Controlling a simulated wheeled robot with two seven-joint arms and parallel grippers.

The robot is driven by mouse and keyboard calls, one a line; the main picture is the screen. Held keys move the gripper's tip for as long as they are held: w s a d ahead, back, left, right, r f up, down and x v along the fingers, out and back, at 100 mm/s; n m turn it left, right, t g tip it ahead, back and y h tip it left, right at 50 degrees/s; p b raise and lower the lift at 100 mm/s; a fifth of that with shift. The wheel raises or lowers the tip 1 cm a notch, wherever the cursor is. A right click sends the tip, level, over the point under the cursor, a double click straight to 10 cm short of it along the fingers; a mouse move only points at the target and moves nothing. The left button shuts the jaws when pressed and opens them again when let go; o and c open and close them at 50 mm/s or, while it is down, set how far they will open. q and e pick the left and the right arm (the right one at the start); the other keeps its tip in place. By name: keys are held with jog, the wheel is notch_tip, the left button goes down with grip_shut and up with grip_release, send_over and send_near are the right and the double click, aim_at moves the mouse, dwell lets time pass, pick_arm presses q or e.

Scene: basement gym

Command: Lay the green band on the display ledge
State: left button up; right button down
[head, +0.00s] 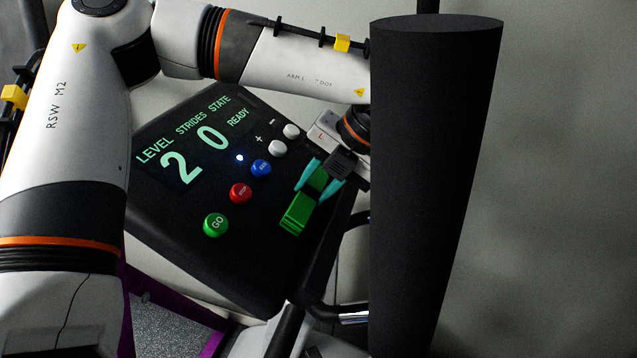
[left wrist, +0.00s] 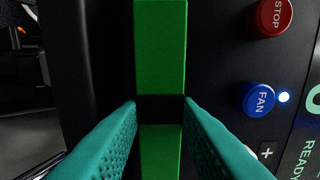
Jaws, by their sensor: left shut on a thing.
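The green band (head: 297,214) is a folded green strip with a dark middle section. In the head view it is over the right part of the black console (head: 245,262). My left gripper (head: 311,196) has teal fingers and is shut on the band. In the left wrist view the fingertips (left wrist: 160,101) close on both sides of its dark middle, and green (left wrist: 160,48) shows above and below. I cannot tell whether the band touches the console face. I cannot pick out a separate display ledge from the console. My right gripper is not in view.
The console has a lit display (head: 195,140) and several round buttons, among them a green GO (head: 215,225), a red STOP (head: 241,193) and a blue FAN (head: 261,168). A tall dark cylinder (head: 435,180) stands at the right and hides part of my left arm.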

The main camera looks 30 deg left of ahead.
pick_arm(q)
jog(key=o, duration=1.1)
jog(key=shift+c, duration=0.2)
jog(key=b+v, duration=0.1)
jog(key=v, duration=0.3)
jog(key=shift+w+d+r+b, duration=0.15)
jog(key=shift+d+r+b, duration=0.05)
jog(key=shift+b, duration=0.15)
jog(key=s+v, duration=0.1)
jog(key=v, duration=0.6)
jog(key=shift+w+r, duration=0.25)
jog(key=shift+w, duration=0.15)
